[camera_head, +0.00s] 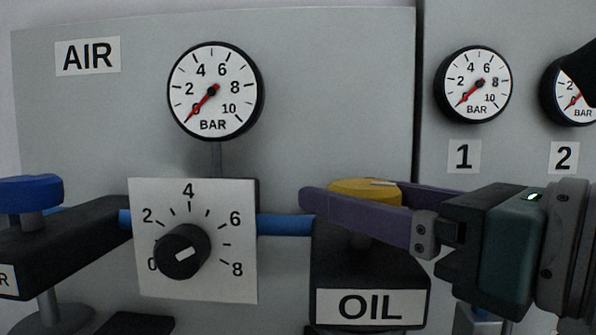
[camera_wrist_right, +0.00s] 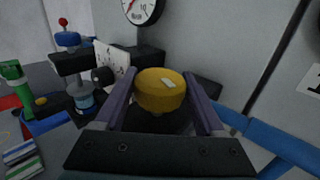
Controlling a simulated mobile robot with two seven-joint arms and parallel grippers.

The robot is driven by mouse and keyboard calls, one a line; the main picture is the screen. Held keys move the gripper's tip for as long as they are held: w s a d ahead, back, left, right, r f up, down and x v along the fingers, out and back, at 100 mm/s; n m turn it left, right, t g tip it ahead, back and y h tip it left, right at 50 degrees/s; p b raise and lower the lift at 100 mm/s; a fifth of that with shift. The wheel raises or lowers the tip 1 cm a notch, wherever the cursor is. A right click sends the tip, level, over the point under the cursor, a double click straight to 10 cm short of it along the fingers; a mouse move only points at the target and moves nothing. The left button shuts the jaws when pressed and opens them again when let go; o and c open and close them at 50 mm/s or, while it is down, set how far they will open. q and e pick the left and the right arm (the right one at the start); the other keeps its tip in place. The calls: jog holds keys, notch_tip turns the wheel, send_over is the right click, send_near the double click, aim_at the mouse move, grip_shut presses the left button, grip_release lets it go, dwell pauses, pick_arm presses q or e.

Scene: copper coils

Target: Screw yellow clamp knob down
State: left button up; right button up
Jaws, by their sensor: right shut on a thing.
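The yellow clamp knob (camera_head: 352,187) sits above the black block labelled OIL (camera_head: 372,305). My right gripper (camera_head: 318,200) comes in from the right, with its purple fingers on either side of the knob. In the right wrist view, the yellow knob (camera_wrist_right: 160,90) with a pale mark on top sits between the two fingers, and the gripper (camera_wrist_right: 162,88) is shut on it. The knob's near side is partly hidden by a finger in the head view. My left gripper is not in view.
A blue knob (camera_head: 30,192) on a black block stands at the left. A dial plate (camera_head: 220,270) and a blue pipe (camera_head: 285,225) are left of the OIL block. The AIR gauge (camera_head: 215,90) and gauge 1 (camera_head: 473,85) hang on the grey panel behind.

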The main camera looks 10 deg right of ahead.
jog(key=m+h+p, duration=0.1)
jog(key=m+h, duration=0.1)
jog(key=h, duration=0.1)
jog(key=m+t+h+p, duration=0.1)
jog(key=m+h+p, duration=0.1)
jog(key=shift+a+r+t+h, duration=0.1)
jog(key=shift+r+t+h, duration=0.1)
jog(key=shift+t+h, duration=0.15)
jog(key=m+h+p, duration=0.3)
jog(key=h, duration=0.2)
jog(key=shift+f+h, duration=0.1)
jog(key=shift+h, duration=0.25)
jog(key=m+g+h, duration=0.1)
jog(key=m+h, duration=0.2)
jog(key=shift+f+g+h+p, duration=0.1)
jog(key=shift+g+h+p, duration=0.25)
jog(key=shift+h, duration=0.05)
jog(key=shift+m+g+h, duration=1.2)
jog(key=shift+m+h, duration=0.2)
jog(key=shift+h, duration=0.5)
jog(key=shift+d+f, duration=0.1)
jog(key=shift+d, duration=0.1)
jog(key=o, duration=1.3)
jog(key=shift+o, duration=0.2)
